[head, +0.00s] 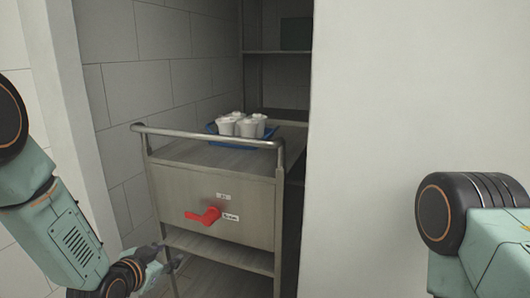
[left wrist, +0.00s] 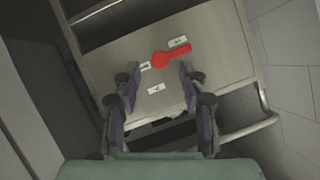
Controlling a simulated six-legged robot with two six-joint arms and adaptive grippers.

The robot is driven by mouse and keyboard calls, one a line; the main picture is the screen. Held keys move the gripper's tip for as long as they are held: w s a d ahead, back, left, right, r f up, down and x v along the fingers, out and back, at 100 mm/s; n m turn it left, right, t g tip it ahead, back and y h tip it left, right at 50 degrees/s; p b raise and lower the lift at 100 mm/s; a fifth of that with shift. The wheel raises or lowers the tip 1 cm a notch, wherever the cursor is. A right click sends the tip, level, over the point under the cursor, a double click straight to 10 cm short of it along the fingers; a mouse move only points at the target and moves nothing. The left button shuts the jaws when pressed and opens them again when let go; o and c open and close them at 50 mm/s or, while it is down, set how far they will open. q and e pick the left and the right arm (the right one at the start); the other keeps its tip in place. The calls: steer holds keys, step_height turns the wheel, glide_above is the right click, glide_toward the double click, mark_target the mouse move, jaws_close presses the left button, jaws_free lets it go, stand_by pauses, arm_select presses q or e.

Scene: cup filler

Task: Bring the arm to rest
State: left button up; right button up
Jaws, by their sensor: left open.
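My left arm (head: 70,240) comes in from the left in the head view. My left gripper (head: 172,262) is low in front of the cart's lower left side. In the left wrist view my left gripper (left wrist: 158,85) has its two fingers spread, with nothing between them. The red handle (head: 204,216) on the cart's front panel is apart from the gripper; it also shows beyond the fingertips in the left wrist view (left wrist: 172,56). My right arm (head: 480,235) shows at the right edge, but its gripper is out of view.
A metal cart (head: 215,190) with a top rail (head: 205,136) stands in a doorway. On it a blue tray (head: 262,141) holds several white cups (head: 243,124). A shelf (head: 280,52) is behind. A white wall (head: 400,120) fills the right side.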

arm_select(q)
steer(key=s+d+f+n+g+y, duration=0.1)
steer(key=s+f+n+g, duration=0.2)
steer(key=s+f, duration=0.5)
steer(key=s+f+n+g, duration=0.3)
steer(key=s+f, duration=0.3)
steer(key=s, duration=0.5)
steer(key=s+f+g, duration=0.3)
steer(key=s, duration=0.8)
steer(key=s+f+n+g+y, duration=0.1)
steer(key=s+f+g, duration=0.1)
steer(key=s, duration=0.9)
steer(key=shift+s+d+f+g, duration=0.15)
steer(key=shift+s+f+g, duration=0.2)
steer(key=shift+g, duration=0.45)
steer(key=shift+o, duration=0.4)
steer(key=shift+w, duration=0.1)
